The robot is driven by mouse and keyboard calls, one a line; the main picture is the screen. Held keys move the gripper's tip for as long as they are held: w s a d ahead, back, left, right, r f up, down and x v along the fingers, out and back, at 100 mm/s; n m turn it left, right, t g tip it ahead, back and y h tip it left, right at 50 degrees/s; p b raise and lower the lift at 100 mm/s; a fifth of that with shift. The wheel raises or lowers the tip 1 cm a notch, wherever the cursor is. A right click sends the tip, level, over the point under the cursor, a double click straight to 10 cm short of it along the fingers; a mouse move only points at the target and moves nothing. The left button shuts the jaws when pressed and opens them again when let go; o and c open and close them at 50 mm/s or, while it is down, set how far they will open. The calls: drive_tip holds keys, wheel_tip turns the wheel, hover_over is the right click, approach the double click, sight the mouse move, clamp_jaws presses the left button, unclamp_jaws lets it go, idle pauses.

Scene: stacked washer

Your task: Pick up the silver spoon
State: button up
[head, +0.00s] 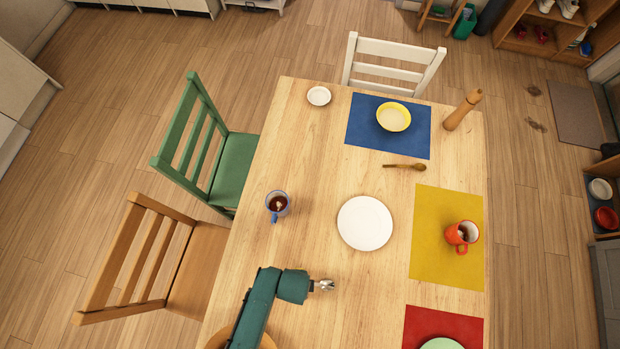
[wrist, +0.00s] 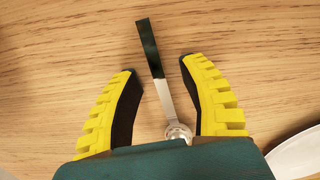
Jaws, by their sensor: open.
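The silver spoon (wrist: 165,98) lies on the wooden table in the wrist view. It has a dark green handle end, a metal neck and a rounded metal bowl near my gripper's body. My gripper (wrist: 158,68) is open, its yellow and black fingers on either side of the spoon with gaps to it. Part of the bowl is hidden by the gripper's body. In the head view my teal arm reaches over the near part of the table, with a small silvery shape at its end; I cannot tell whether that is the spoon.
A white plate (head: 365,223) lies up and right of my arm's end. A cup of dark drink (head: 277,206) stands above it. A wooden spoon (head: 405,166), yellow bowl (head: 394,117), red mug (head: 461,236) and pepper mill (head: 463,109) are farther off.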

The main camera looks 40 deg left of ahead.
clamp_jaws()
